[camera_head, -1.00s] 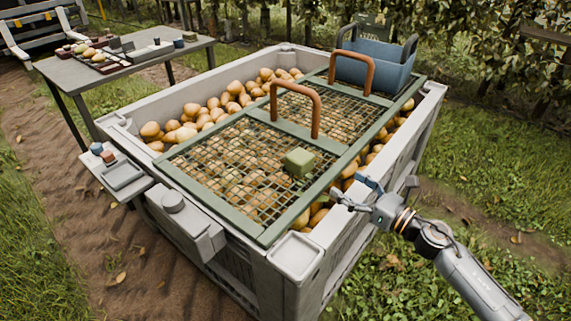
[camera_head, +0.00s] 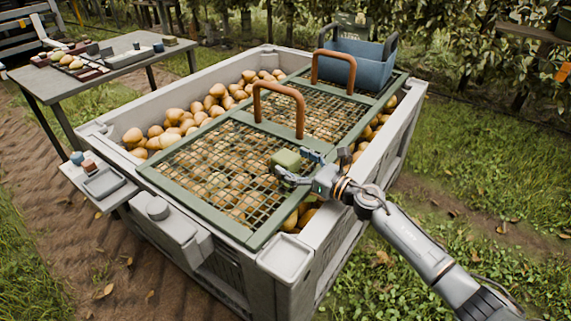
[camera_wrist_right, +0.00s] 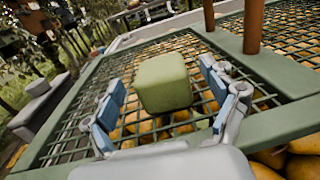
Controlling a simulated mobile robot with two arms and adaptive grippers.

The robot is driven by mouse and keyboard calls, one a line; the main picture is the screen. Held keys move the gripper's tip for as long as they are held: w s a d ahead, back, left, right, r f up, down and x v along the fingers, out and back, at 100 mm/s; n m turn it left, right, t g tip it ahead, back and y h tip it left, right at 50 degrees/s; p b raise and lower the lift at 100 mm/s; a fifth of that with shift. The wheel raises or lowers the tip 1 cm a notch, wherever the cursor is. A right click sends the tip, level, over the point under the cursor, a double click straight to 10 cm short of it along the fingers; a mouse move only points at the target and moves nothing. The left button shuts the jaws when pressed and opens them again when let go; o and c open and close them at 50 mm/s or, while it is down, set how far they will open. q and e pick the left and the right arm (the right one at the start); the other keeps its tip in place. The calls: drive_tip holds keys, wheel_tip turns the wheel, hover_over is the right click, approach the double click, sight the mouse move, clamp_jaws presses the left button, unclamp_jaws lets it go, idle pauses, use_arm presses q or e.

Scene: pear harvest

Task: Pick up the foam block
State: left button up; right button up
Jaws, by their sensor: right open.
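The green foam block (camera_head: 287,159) sits on the green mesh lid (camera_head: 172,180) over the pear bin, near the lid's right edge. My right gripper (camera_head: 297,168) is at the block, its fingers open. In the right wrist view the block (camera_wrist_right: 164,82) is between the two blue-padded fingers of the right gripper (camera_wrist_right: 167,110), toward the far end of the gap. Space shows between the block and each finger, with mesh and pears below. My left gripper is not in view.
Two brown arched handles (camera_head: 298,108) rise from the lid panels, one just behind the block. A blue basket (camera_head: 357,62) stands at the lid's far end. The white bin (camera_head: 330,232) has a raised rim. A side table (camera_head: 40,82) with trays stands at the left.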

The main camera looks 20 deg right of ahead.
drive_tip(key=shift+w+a, duration=0.4)
drive_tip(key=shift+w, duration=0.2)
drive_tip(key=c, duration=1.1)
drive_tip(key=shift+r, duration=0.1)
drive_tip(key=shift+c, duration=0.2)
